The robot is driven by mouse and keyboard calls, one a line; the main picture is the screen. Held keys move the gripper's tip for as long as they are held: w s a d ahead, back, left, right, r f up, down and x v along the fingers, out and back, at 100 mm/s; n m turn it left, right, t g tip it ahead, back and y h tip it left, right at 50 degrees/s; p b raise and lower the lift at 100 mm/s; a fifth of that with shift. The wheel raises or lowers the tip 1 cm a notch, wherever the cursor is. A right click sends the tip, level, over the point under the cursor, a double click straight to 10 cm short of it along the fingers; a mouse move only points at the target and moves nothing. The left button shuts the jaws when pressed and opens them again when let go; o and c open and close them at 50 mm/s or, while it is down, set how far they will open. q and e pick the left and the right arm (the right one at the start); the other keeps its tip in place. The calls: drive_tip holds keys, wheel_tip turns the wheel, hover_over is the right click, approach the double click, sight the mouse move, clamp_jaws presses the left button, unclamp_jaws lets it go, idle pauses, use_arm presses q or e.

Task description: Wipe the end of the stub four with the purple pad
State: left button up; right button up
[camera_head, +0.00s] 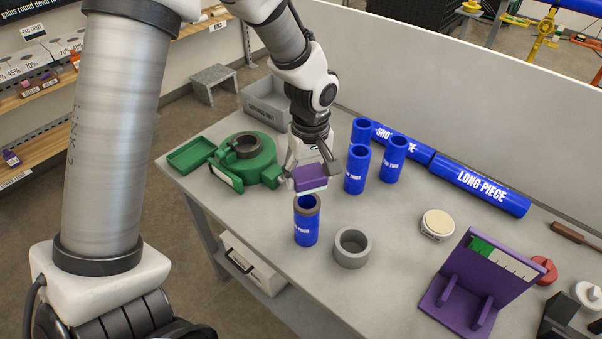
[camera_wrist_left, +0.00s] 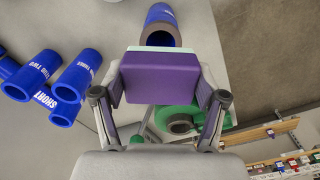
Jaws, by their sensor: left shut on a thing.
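My left gripper (camera_head: 312,172) is shut on the purple pad (camera_head: 312,179), which has a pale layer on its underside. In the left wrist view the pad (camera_wrist_left: 162,78) sits between the two fingers (camera_wrist_left: 160,100). Stub four (camera_head: 306,228) is a short blue tube standing upright on the table, with a grey-brown ring at its open top end. The pad is just above and behind that end in the head view; whether they touch is unclear. Stub four (camera_wrist_left: 160,28) also shows beyond the pad in the left wrist view, partly hidden by it. My right gripper is not in view.
Several upright blue stubs (camera_head: 356,170) stand right of the gripper, before a long blue pipe (camera_head: 480,190). A grey ring (camera_head: 351,248) is close beside stub four. A green fixture (camera_head: 258,170) stands left, a purple stand (camera_head: 480,285) at right. The table's middle is fairly clear.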

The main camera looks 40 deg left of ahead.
sight(308, 203)
use_arm(q)
drive_tip(key=shift+a+f+b, duration=0.15)
drive_tip(key=shift+f+b, duration=0.25)
drive_tip(key=shift+f, duration=0.15)
wheel_tip(308, 203, down, 4)
drive_tip(key=b, duration=0.3)
drive_tip(key=shift+b, duration=0.3)
drive_tip(key=shift+f, duration=0.4)
drive_tip(key=shift+w, duration=0.1)
